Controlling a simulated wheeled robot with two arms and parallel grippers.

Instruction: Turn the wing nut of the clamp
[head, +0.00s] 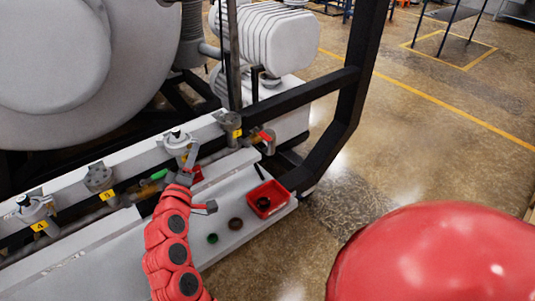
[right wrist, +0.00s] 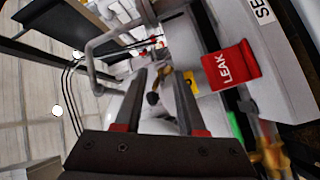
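In the head view my right gripper (head: 190,160) is beside a grey fitting (head: 177,140) on the white ledge, where the clamp seems to be. In the right wrist view its two dark fingers (right wrist: 161,105) are apart. A small dark part (right wrist: 152,98) shows in the gap between them, with a brownish part just beyond it. I cannot tell whether either is the wing nut, or whether the fingers touch anything. The wing nut is not clear in the head view. A red LEAK tag (right wrist: 235,66) hangs right of the fingers. My left gripper is out of view.
A red tray (head: 287,195) sits at the ledge's right end, with a green ring (head: 212,238) and a brown ring (head: 235,223) to its left. A green handle (head: 160,174) and a red-handled valve (head: 265,136) are nearby. A black frame (head: 350,110) rises at right.

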